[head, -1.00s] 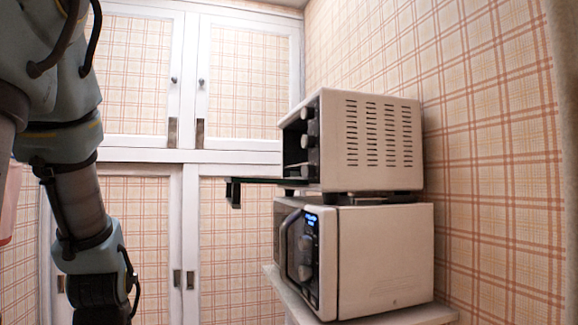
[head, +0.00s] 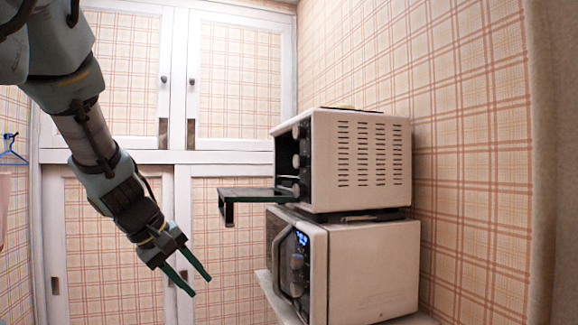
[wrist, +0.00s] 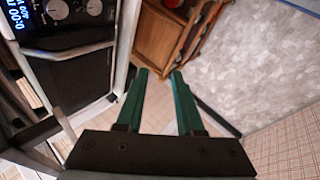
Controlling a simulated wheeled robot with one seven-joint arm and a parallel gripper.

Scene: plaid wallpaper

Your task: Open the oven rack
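The toaster oven (head: 360,160) is a cream box with side vents, standing on top of a microwave. Its door (head: 248,194) is down and sticks out flat to the left from the oven's front. The oven's inside is dark, and I cannot make out the rack there. My gripper (head: 198,284) is left of and below the open door, with its green fingers apart and nothing between them. In the wrist view the fingers (wrist: 160,82) also stand apart and empty.
The microwave (head: 370,265) with a curved handle sits under the oven on a white stand. Plaid-panelled cupboards (head: 240,80) stand behind. In the wrist view a wooden cabinet (wrist: 160,40) shows beyond the fingers. Open space lies left of the oven.

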